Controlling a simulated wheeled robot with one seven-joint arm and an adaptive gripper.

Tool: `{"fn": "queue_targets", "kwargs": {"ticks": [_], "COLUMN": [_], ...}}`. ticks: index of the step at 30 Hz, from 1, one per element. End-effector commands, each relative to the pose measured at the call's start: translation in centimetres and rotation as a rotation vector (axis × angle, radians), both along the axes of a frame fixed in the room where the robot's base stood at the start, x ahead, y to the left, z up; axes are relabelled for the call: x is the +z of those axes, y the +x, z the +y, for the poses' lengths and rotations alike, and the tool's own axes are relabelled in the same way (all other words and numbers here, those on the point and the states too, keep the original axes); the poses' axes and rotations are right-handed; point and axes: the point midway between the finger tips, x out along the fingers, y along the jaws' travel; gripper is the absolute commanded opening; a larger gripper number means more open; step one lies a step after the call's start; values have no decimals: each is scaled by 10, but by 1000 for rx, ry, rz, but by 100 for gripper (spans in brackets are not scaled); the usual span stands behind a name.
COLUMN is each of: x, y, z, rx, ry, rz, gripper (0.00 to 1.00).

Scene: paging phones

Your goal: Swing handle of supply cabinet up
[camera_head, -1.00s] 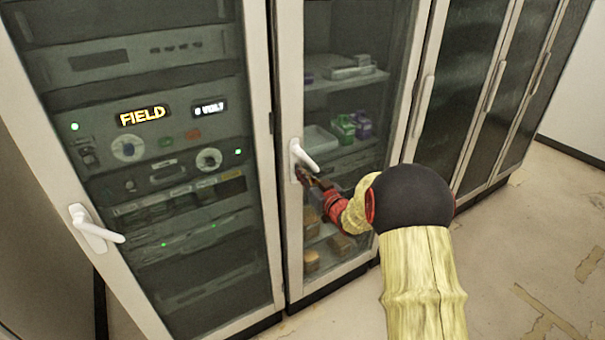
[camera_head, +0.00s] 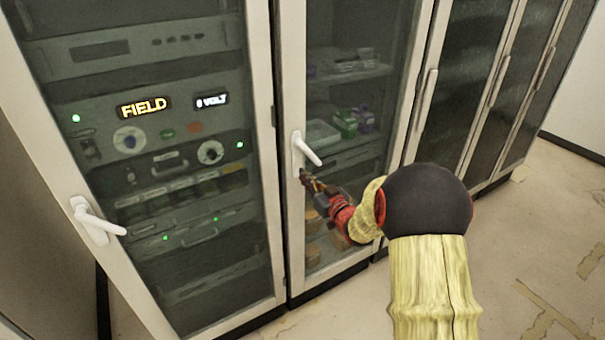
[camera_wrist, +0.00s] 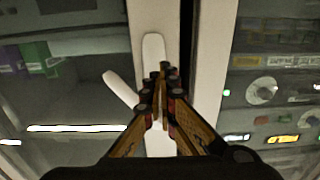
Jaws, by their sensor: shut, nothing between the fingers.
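The supply cabinet (camera_head: 290,215) has a glass door with shelves of boxes behind it. Its white handle (camera_head: 309,152) sits on the door's left frame and slants down to the right from its pivot. In the wrist view the handle's lever (camera_wrist: 120,90) sticks out to the left of its white base plate (camera_wrist: 154,50). My gripper (camera_head: 304,175) is just below the lever, at the lower part of the base plate. In the wrist view my gripper (camera_wrist: 163,75) is shut and empty, its fingertips in front of the plate, beside the lever. Whether it touches the plate is unclear.
An equipment rack (camera_head: 165,150) with lit displays stands to the left, with its own white handle (camera_head: 97,222). More dark-glass cabinets (camera_head: 460,80) stand to the right. The floor (camera_head: 545,240) at the right is open.

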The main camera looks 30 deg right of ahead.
Motion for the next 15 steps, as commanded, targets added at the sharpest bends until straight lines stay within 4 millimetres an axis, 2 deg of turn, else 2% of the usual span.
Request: {"fn": "queue_targets", "kwargs": {"ticks": [15], "x": [0], "y": [-45], "z": [-2], "rx": [0], "ry": [0], "rz": [0], "gripper": [0]}}
